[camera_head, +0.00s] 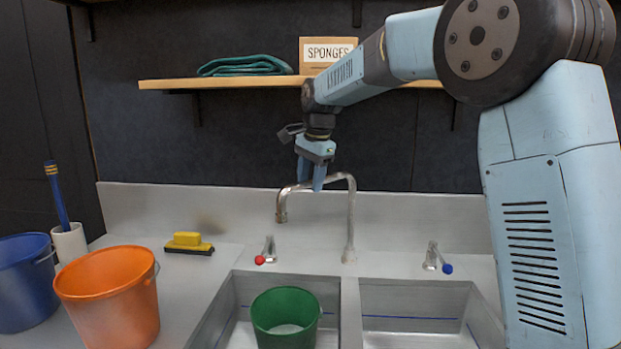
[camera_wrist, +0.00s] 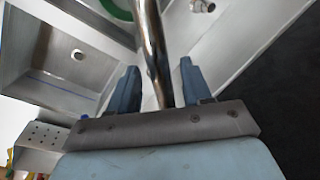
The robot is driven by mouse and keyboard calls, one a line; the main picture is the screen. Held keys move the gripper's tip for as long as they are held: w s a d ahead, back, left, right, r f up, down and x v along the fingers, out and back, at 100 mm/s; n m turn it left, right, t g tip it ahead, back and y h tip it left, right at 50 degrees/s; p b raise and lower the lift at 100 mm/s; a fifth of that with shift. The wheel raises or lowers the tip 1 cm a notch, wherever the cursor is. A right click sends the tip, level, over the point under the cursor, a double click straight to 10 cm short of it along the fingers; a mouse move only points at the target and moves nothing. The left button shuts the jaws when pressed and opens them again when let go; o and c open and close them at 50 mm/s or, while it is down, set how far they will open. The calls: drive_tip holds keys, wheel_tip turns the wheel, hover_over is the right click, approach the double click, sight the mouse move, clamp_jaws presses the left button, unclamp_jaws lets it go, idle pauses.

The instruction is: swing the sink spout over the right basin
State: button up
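The sink spout (camera_head: 351,205) is a metal pipe that rises behind the divider between the basins and bends to the left. Its outlet end hangs on the left basin's side, near the back ledge. My gripper (camera_head: 311,185) points down at the spout's upper horizontal run. In the wrist view the spout (camera_wrist: 150,35) passes between the two blue fingers of my gripper (camera_wrist: 158,66), which stand apart with gaps beside the pipe. The right basin (camera_head: 415,300) is empty; it seems to be the basin with a drain in the wrist view (camera_wrist: 40,45).
A green bucket (camera_head: 286,318) stands in the left basin. A red-marked tap (camera_head: 267,252) and a blue-marked tap (camera_head: 436,258) flank the spout. An orange bucket (camera_head: 110,300), a blue bucket (camera_head: 22,285) and a yellow brush (camera_head: 188,243) are left. A shelf (camera_head: 250,83) is above.

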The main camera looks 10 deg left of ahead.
clamp_jaws()
idle(0.3)
drive_tip(key=shift+s, duration=0.1)
